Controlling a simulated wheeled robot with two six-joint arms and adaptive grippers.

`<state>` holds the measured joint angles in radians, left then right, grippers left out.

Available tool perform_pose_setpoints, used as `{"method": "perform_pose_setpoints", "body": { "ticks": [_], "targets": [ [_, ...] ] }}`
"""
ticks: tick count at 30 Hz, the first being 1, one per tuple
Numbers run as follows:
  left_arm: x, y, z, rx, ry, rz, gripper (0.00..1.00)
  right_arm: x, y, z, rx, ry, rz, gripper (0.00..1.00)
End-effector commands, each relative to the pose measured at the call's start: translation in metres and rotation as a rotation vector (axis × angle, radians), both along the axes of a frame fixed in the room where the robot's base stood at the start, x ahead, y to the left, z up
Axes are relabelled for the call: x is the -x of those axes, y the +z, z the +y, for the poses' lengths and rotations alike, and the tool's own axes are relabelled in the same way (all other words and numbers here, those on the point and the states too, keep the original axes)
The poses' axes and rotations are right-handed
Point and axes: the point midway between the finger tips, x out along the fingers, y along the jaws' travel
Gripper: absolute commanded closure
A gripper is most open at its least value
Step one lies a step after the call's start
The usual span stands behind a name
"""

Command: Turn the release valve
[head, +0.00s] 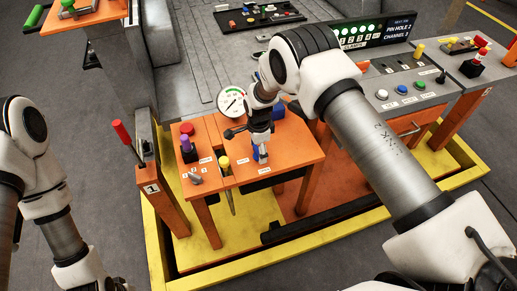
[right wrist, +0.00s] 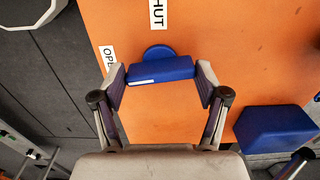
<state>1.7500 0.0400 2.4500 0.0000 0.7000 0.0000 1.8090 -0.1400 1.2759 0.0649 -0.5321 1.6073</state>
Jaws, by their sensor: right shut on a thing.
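The release valve handle is a blue bar (right wrist: 160,70) on a round blue base, on the orange panel (right wrist: 160,125). A white line marks its left end in the right wrist view. The label SHUT (right wrist: 158,13) lies above the bar and the partly visible OPEN label (right wrist: 107,58) to its left. My right gripper (right wrist: 160,80) is shut on the bar, one finger at each end. In the head view my right gripper (head: 261,149) points down at the blue handle (head: 263,157), which it partly hides. My left arm is at the left; its gripper is out of view.
A gauge (head: 232,101) is behind. A red lever (head: 122,132) rises further left. Another blue block (right wrist: 275,130) is close right of my right gripper.

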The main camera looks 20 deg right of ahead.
Motion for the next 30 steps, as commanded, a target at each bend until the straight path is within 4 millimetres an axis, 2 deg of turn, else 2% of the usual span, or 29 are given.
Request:
{"method": "perform_pose_setpoints", "body": {
  "ticks": [11,30],
  "targets": [
    [0.0,-0.01,0.0,0.0,0.0,0.0,0.6,-0.001,-0.001,0.0,0.0,0.159,-0.002,0.61],
    [0.0,-0.027,0.0,0.0,0.0,0.0,0.6,0.0,-0.001,0.0,0.0,0.746,-0.002,0.61]
  ]
}}
